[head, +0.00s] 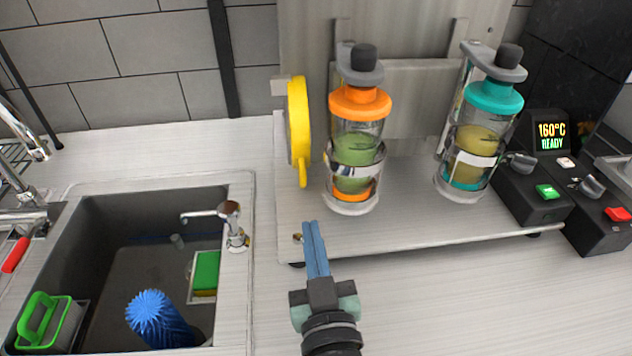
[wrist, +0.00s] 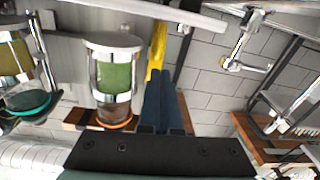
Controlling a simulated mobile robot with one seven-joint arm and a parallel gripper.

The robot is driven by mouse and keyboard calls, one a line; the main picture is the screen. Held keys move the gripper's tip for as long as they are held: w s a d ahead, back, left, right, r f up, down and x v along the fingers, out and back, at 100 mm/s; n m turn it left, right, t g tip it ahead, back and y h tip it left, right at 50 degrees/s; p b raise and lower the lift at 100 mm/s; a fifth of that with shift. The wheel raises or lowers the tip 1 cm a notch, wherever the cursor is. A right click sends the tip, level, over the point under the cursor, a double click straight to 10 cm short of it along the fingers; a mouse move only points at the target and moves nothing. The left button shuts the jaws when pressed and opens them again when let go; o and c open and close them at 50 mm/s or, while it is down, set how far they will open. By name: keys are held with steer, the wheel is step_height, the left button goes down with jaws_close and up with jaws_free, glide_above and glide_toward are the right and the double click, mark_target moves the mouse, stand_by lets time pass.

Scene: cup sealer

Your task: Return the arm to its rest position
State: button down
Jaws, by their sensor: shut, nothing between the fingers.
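My gripper (head: 313,228) has long blue fingers, shut together and empty. In the head view it reaches up from the bottom middle, with its fingertips over the front edge of the light shelf (head: 400,240). It is in front of the orange-lidded cup (head: 357,150) and apart from it. In the wrist view my gripper (wrist: 163,80) shows as two fingers side by side, with the yellow disc-shaped part (wrist: 157,50) beyond the tips. The same yellow part (head: 298,130) hangs left of the orange-lidded cup in the head view.
A teal-lidded cup (head: 478,145) stands right of the orange one. A control box (head: 540,190) with a display reading "160°C READY" is at the right. A sink (head: 120,260) with a faucet (head: 230,225), blue brush (head: 158,318) and green-handled brush (head: 45,318) lies left. The right front counter (head: 480,310) is clear.

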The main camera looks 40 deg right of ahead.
steer(key=v, duration=0.3)
steer(key=shift+s+a+r+b, duration=0.2)
steer(key=shift+s+a+b, duration=0.05)
steer(key=shift+s+b, duration=0.05)
steer(key=w+a+r+n+t+y+p, duration=0.1)
steer(key=w+a+r+t+p, duration=0.2)
steer(key=r, duration=0.8)
steer(key=w+a+r+t+y, duration=0.1)
steer(key=w+a+r+t, duration=0.3)
steer(key=r, duration=0.7)
steer(key=s+a+r+n+t+y+p, duration=0.1)
steer(key=a+r+y, duration=0.3)
steer(key=r, duration=0.8)
steer(key=s+a+r+n+t+y+p, duration=0.1)
steer(key=s+a+r+n+t+y, duration=0.2)
steer(key=a+r, duration=0.6)
step_height(320, 180, up, 4)
steer(key=shift+a+f+t+y+p, duration=0.1)
steer(key=shift+a+t+y+p, duration=0.2)
steer(key=shift+t+y+p, duration=0.1)
